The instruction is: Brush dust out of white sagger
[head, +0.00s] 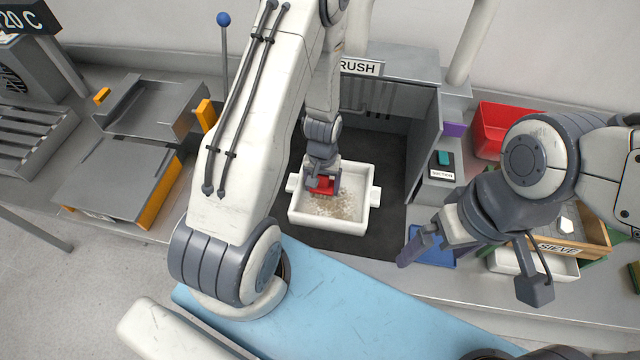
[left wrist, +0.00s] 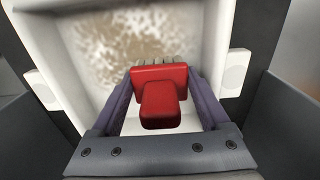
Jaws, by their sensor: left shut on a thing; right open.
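The white sagger (head: 355,221), a square tray with side lugs, sits on the dark floor of the brush station. Tan dust lies in patches on its bottom, and the dust also shows in the left wrist view (left wrist: 120,45). My left gripper (head: 322,184) is shut on a red brush (left wrist: 160,95), reaching down into the sagger from above. The brush's bristle tips point toward the dust; whether they touch the bottom is hard to tell. My right gripper (head: 470,270) is open and empty, well right of the sagger, above the bench front.
The brush station's grey side wall (head: 424,150) stands right of the sagger. A red bin (head: 500,125), a blue pad (head: 432,246) and a wooden sieve (head: 575,235) over a white tray lie further right. A grey plate (head: 120,175) with orange edges is at left.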

